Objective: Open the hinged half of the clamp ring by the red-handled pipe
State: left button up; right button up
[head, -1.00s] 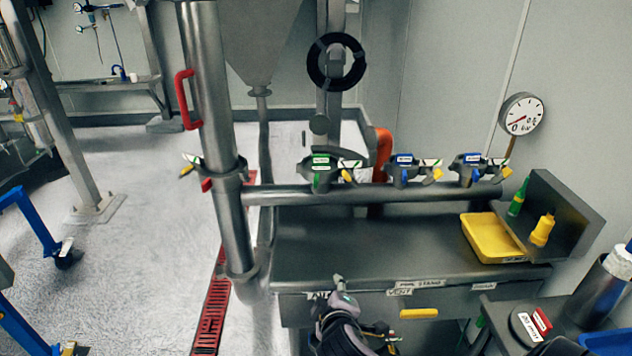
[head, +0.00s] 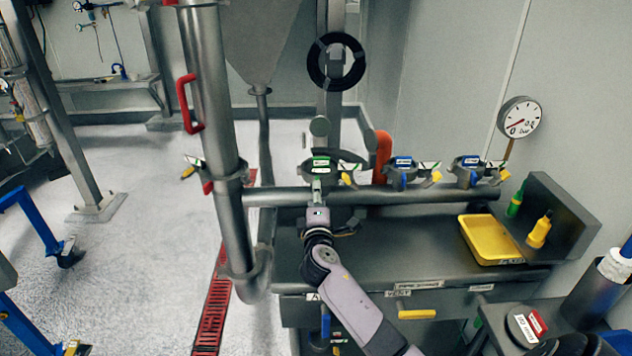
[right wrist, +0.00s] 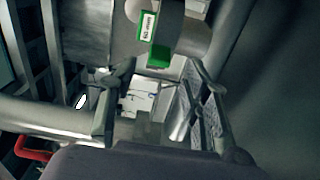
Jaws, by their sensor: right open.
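The red-handled pipe (head: 208,95) stands upright at left in the head view, its red handle (head: 185,103) on its left side. The nearest clamp ring with a green label (head: 321,163) sits on the horizontal pipe to its right; a dark curved part (head: 348,160) and a yellow tab (head: 347,178) show at its right. The green-labelled part (right wrist: 150,25) also shows at the top of the right wrist view. My right gripper (head: 317,192) is just below this clamp. Its fingers (right wrist: 157,108) are apart with nothing clearly between them. My left gripper is not in view.
Two blue-labelled clamps (head: 403,170) (head: 470,168) sit farther right on the horizontal pipe (head: 270,197). A yellow tray (head: 480,262) and bottles stand on the bench at right. A pressure gauge (head: 519,118) is on the right. Another collar (head: 228,178) surrounds the upright pipe.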

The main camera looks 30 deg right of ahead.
aim_at(316, 179)
jog(key=x, duration=0.6)
jog(key=shift+w+d, duration=0.1)
jog(key=shift+w, duration=0.05)
jog(key=shift+c, duration=0.4)
jog(key=c, duration=0.5)
jog(key=shift+r, duration=0.2)
grip_shut()
